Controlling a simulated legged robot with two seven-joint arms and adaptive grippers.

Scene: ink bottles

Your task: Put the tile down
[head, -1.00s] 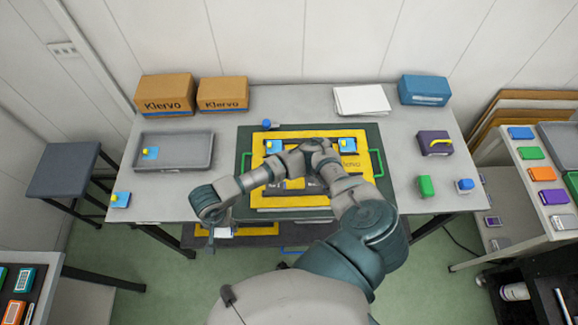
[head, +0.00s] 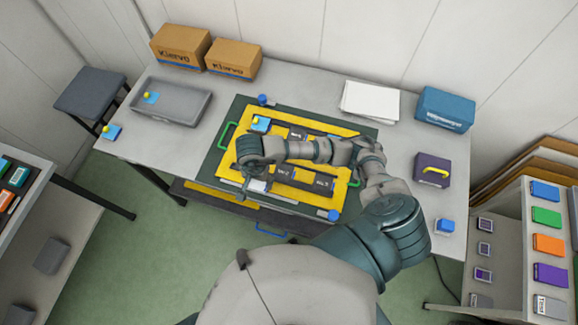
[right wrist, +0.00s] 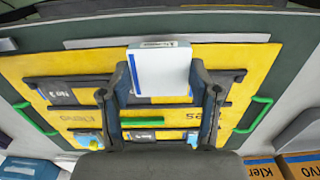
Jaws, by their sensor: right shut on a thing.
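The tile, white with a blue edge, is pinched between the two fingers of my right gripper (right wrist: 162,100) in the right wrist view (right wrist: 160,72). In the head view a white bit of it (head: 257,185) shows below my right gripper (head: 254,174), over the front left part of the yellow board (head: 229,185). The board has dark strips with labels such as No.3 (head: 323,183). I cannot tell whether the tile touches the board. My left gripper is not in view.
The board lies on a dark green base (head: 212,160) with green handles (head: 227,135).

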